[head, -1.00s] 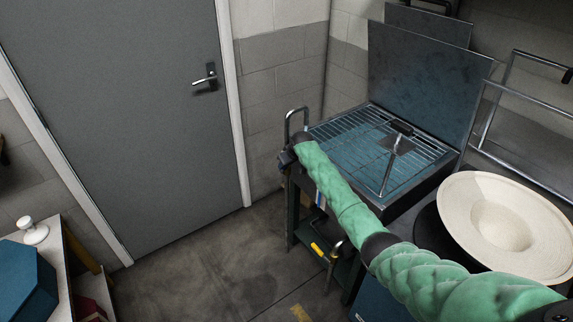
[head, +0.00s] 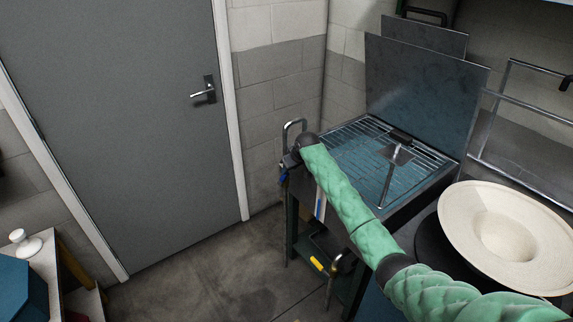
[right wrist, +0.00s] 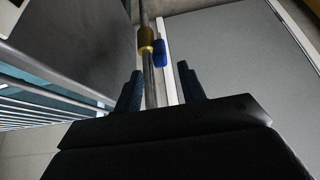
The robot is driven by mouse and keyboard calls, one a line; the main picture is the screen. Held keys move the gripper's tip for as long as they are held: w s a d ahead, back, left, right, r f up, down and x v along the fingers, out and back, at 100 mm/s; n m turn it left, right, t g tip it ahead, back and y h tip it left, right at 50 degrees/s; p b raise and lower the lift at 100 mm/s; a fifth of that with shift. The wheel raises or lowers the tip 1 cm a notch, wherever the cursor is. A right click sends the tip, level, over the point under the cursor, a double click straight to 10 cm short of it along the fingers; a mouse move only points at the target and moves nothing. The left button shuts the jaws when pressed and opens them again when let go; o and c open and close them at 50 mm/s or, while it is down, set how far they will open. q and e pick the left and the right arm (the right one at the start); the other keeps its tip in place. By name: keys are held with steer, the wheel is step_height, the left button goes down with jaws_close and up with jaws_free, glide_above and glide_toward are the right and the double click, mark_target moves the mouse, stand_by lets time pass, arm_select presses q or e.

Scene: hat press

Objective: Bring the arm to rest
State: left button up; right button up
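My right arm, in a green sleeve, reaches across the head view from the lower right. Its dark right gripper (head: 290,160) is beside an upright metal bar with a bent top (head: 293,127) at the press's left front corner. In the right wrist view, the two fingers of the right gripper (right wrist: 160,90) stand apart. The metal bar (right wrist: 149,70), with a brass collar (right wrist: 146,38), runs between them with gaps visible. A small blue piece (right wrist: 160,52) is beside the bar. The press (head: 350,165) has its lid (head: 425,95) raised. My left gripper is not in view.
A cream wide-brimmed hat (head: 505,235) lies on the right. A grey door (head: 120,120) is at left, with a bench (head: 45,262) at lower left. The floor (head: 190,270) between is clear.

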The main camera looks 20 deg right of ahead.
steer(key=w+r+m+t+h, duration=0.1)
steer(key=w+r+t, duration=0.2)
steer(key=r, duration=0.4)
steer(key=s+a+f+g, duration=0.1)
steer(key=s+a+f, duration=0.2)
steer(key=s+f, duration=1.25)
steer(key=s+a+f+g, duration=0.1)
steer(key=s+a+f, duration=0.2)
steer(key=s+f, duration=1.25)
steer(key=s+a+f+g, duration=0.1)
steer(key=s+f, duration=0.5)
steer(key=s, duration=0.7)
steer(key=s+a+f+g, duration=0.1)
steer(key=s+f+g, duration=0.1)
steer(key=s+f, duration=0.5)
steer(key=s+a+f+m+g, duration=0.1)
steer(key=s+f, duration=0.6)
steer(key=s, duration=1.2)
steer(key=shift+s+a+g, duration=0.4)
steer(key=shift+a+g, duration=0.05)
steer(key=shift+g, duration=0.15)
